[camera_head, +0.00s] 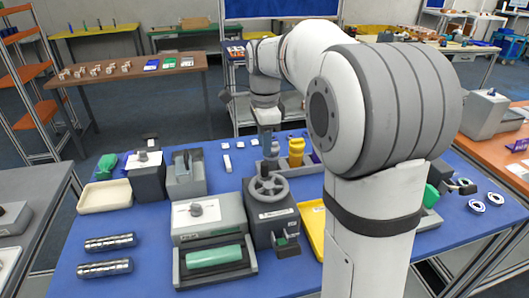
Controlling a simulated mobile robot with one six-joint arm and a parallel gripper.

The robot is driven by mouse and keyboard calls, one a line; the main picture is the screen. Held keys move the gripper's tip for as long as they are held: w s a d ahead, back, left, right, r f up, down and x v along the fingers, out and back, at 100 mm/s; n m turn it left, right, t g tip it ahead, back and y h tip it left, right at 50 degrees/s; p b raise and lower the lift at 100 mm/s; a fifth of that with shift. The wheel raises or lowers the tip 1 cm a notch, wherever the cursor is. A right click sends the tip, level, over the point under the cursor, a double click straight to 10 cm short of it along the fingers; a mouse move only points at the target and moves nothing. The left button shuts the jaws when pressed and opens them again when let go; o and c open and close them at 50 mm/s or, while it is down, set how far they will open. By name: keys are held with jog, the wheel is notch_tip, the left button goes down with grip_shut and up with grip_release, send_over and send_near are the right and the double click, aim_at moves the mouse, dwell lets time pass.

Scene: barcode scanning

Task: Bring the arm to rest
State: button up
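My arm comes up from the lower right of the picture, bends at a large grey joint and reaches back to the left. My gripper (270,148) hangs down at its far end over the back middle of the blue table (140,262). It is small and partly merged with the things behind and below it, so I cannot tell whether its fingers are open or shut. I see nothing clearly held in it. Part of the table's right side is hidden behind my arm.
A grey device with a round wheel (268,187) stands below my gripper. A yellow object (296,150) stands just right of the gripper. A grey device with a green cylinder (214,257), two metallic cylinders and a cream tray (104,196) lie to the left. Small white blocks (227,162) lie left of the gripper.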

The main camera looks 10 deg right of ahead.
jog(key=shift+r, duration=0.15)
jog(key=shift+s, duration=0.15)
jog(key=s+f+n+t, duration=0.1)
jog(key=s+f+n, duration=0.1)
jog(key=s+n, duration=0.3)
jog(key=s+f+n+t, duration=0.1)
jog(key=s+f+n, duration=0.1)
jog(key=s+n, duration=0.4)
jog(key=s+f+n, duration=0.2)
jog(key=s+n, duration=0.4)
jog(key=s, duration=0.5)
jog(key=shift+s+f+t, duration=0.2)
jog(key=shift+f+t, duration=0.05)
jog(key=shift+t, duration=0.15)
jog(key=shift+s+f+n, duration=0.25)
jog(key=shift+n, duration=0.25)
